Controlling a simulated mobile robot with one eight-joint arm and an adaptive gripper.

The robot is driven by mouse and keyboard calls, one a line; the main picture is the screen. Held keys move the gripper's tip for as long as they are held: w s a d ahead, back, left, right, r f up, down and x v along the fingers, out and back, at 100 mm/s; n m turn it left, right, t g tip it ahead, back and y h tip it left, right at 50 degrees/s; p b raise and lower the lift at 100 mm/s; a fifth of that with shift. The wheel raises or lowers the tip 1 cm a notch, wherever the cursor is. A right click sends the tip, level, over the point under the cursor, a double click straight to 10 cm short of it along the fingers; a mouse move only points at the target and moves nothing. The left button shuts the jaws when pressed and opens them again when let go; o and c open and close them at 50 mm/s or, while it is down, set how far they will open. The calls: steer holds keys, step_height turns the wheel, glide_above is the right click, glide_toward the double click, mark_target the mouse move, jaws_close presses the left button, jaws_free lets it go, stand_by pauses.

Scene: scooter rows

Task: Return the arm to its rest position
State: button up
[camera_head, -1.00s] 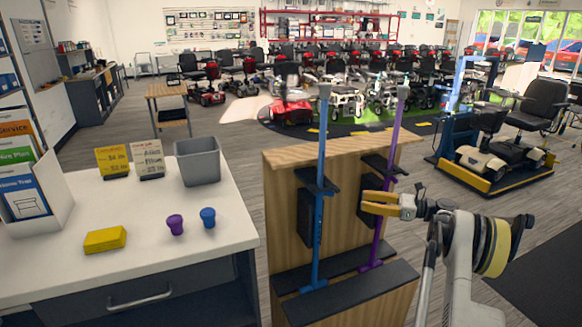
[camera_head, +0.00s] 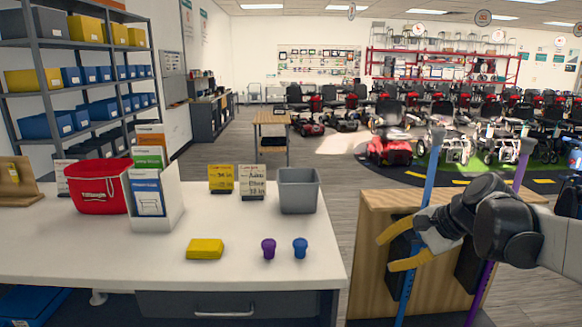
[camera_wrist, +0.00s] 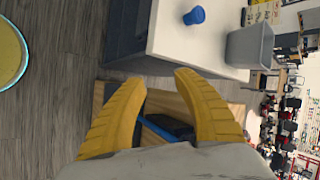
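My gripper (camera_head: 392,250) has yellow fingers that are spread apart, with nothing held between them. In the head view it is in front of the wooden cane stand (camera_head: 378,200), close to the blue cane (camera_head: 423,185). I cannot tell whether it touches the cane. My dark wrist and pale arm reach in from the right and cover part of the stand and of the purple cane (camera_head: 482,283). In the wrist view the open fingers (camera_wrist: 160,95) frame part of the stand and a bit of blue.
A white counter (camera_head: 100,250) at left holds a yellow block (camera_head: 205,249), purple (camera_head: 268,248) and blue (camera_head: 300,247) cane tips, a grey bin (camera_head: 298,190), a brochure holder (camera_head: 155,205) and a red basket (camera_head: 97,187). Open floor lies behind the stand.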

steer(key=s+a+f+n+h, duration=0.2)
steer(key=s+n, duration=0.4)
steer(key=s, duration=0.5)
steer(key=s+a+f+n+t+h, duration=0.1)
steer(key=s+f+n+h, duration=0.2)
steer(key=s+n, duration=0.3)
steer(key=s+f, duration=0.1)
steer(key=s, duration=0.3)
steer(key=shift+s+a+h, duration=0.3)
steer(key=shift+s+a, duration=0.05)
steer(key=shift+s, duration=0.05)
